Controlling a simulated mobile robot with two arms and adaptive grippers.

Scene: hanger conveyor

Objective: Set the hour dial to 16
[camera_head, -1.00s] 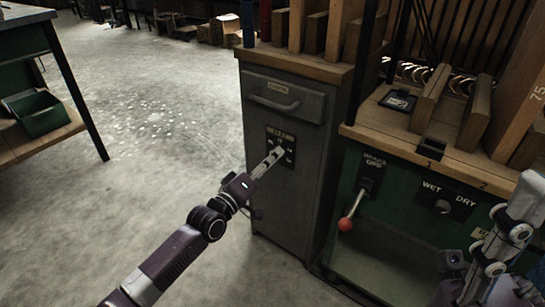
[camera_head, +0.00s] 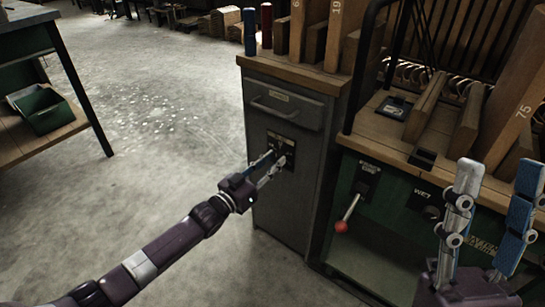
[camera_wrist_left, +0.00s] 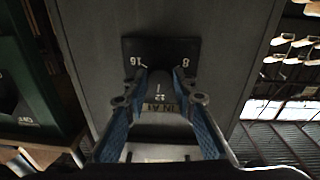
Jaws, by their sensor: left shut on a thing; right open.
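The hour dial's dark plate (camera_head: 283,140) is on the front of a grey cabinet, below its drawer. In the left wrist view the plate (camera_wrist_left: 190,48) shows the marks 16, 12 and 8, turned over. My left gripper (camera_head: 277,161) is at the plate, its fingers on either side of the dial's knob and shut on it. In the left wrist view its fingertips (camera_wrist_left: 161,76) hide most of the knob, so I cannot tell its pointer's setting. My right gripper (camera_head: 499,172) is open and empty, fingers upward, away from the dial.
The grey cabinet (camera_head: 276,205) stands beside a green bench (camera_head: 375,235) with a red-knobbed lever (camera_head: 349,213) and a WET selector (camera_head: 430,212). Wooden blocks (camera_head: 425,106) stand on the bench. The floor (camera_head: 165,120) left of the cabinet is clear.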

